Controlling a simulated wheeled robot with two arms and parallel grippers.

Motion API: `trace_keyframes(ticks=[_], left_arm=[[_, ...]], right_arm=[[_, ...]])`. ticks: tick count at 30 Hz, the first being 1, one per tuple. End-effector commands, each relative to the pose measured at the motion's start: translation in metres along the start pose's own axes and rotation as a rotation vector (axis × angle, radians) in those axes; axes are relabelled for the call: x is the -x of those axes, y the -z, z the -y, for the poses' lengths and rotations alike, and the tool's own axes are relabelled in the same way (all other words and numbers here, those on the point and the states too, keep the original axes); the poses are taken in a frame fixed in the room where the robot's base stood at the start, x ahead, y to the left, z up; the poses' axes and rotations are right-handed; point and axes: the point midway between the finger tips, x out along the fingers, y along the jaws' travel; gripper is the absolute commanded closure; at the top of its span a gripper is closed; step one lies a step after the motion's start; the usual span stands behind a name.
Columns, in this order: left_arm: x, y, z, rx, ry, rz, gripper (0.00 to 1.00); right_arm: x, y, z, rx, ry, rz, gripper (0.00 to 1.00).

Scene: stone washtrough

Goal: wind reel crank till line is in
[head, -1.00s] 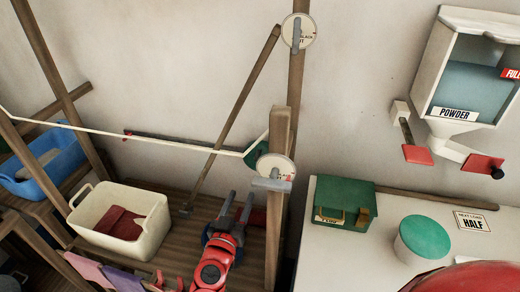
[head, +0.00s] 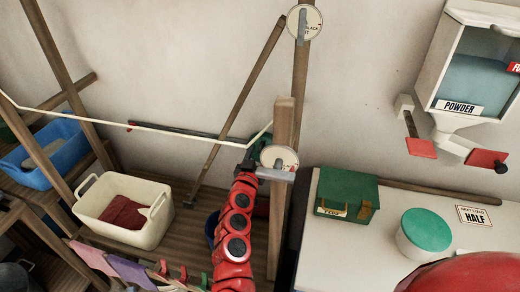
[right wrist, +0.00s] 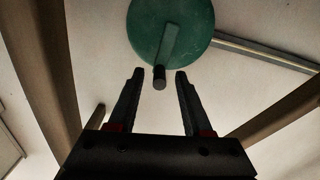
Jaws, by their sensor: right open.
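The reel is a green disc (right wrist: 198,22) in the right wrist view, with a green crank arm (right wrist: 170,46) ending in a dark knob (right wrist: 159,78). A white line (head: 150,137) runs from the left edge to the reel. My right gripper (right wrist: 159,82) is open, its fingers pointing at the crank with the knob between their tips in the picture. I cannot tell whether they touch it. In the head view my right gripper (head: 254,166) is beside the post. My left gripper is not in view.
The wooden post (head: 284,122) carries a white round dial (head: 278,154) close to my gripper. A cream tub (head: 150,222) with red cloth stands at the left. A green box (head: 348,192) and a green-lidded pot (head: 428,228) stand on the white counter at right.

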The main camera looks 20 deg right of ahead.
Motion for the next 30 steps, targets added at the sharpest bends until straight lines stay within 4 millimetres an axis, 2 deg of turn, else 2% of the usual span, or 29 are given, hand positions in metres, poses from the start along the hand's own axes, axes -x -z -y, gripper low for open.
trace_keyframes(ticks=[4, 12, 18, 21, 30], left_arm=[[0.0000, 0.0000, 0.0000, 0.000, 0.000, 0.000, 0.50], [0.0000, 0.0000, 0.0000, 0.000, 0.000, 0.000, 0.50], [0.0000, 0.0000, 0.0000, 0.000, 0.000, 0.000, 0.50], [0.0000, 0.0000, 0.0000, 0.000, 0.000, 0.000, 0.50], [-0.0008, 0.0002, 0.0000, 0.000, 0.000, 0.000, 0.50]], right_arm=[[-0.0091, 0.0002, 0.0000, 0.000, 0.000, 0.000, 0.50], [-0.0101, -0.0004, 0.0000, -0.001, 0.000, 0.002, 0.50], [-0.0099, -0.0005, 0.0000, 0.000, 0.000, 0.002, 0.86], [-0.0099, -0.0005, -0.0001, 0.000, 0.000, 0.002, 1.00], [-0.0099, -0.0003, -0.0005, -0.004, -0.001, 0.002, 1.00]])
